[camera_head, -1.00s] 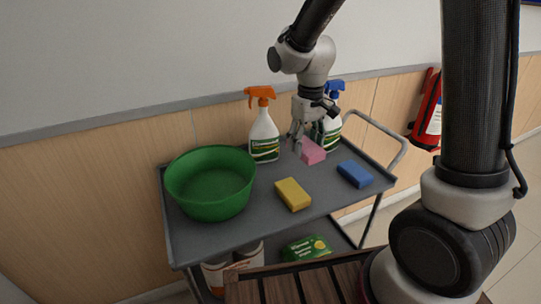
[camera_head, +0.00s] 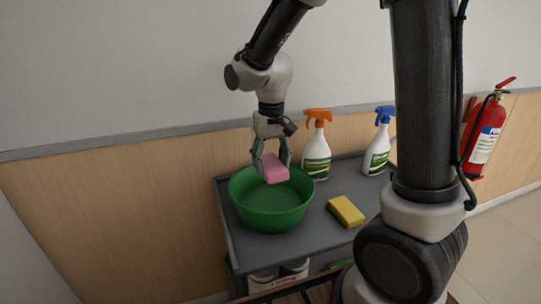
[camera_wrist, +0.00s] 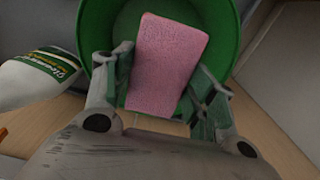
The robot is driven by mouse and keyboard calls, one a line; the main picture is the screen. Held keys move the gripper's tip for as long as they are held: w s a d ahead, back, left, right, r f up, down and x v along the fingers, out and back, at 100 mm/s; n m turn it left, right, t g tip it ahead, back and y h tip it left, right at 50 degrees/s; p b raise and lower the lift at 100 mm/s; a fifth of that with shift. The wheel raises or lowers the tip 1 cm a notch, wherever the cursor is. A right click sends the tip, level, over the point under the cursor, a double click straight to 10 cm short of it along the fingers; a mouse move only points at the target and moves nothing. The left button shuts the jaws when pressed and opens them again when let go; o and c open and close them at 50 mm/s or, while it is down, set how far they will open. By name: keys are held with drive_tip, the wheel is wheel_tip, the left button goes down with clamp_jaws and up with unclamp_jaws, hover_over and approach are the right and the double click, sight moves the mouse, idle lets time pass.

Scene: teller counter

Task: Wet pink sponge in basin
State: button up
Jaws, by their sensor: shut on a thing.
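My gripper (camera_head: 271,165) is shut on the pink sponge (camera_head: 275,169) and holds it over the green basin (camera_head: 272,219), near its back rim. In the wrist view the pink sponge (camera_wrist: 168,62) sits between the two fingers of my gripper (camera_wrist: 165,95), with the green basin (camera_wrist: 222,50) behind and below it. The basin stands on the grey cart top. Part of its inside is hidden by the sponge and fingers, and I cannot tell whether it holds water.
A spray bottle with an orange head (camera_head: 316,148) stands right of the basin on the cart (camera_head: 318,222). A blue-headed spray bottle (camera_head: 378,145) is farther right. A yellow sponge (camera_head: 346,211) lies on the cart top. A red fire extinguisher (camera_head: 485,130) is on the wall.

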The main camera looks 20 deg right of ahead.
sight(272, 163)
drive_tip(key=shift+o, duration=0.2)
drive_tip(key=shift+d+f, duration=0.1)
drive_tip(key=shift+f, duration=4.85)
drive_tip(key=shift+r, duration=4.9)
drive_tip(key=shift+c, duration=0.2)
drive_tip(key=shift+r, duration=2)
drive_tip(key=shift+s, duration=0.15)
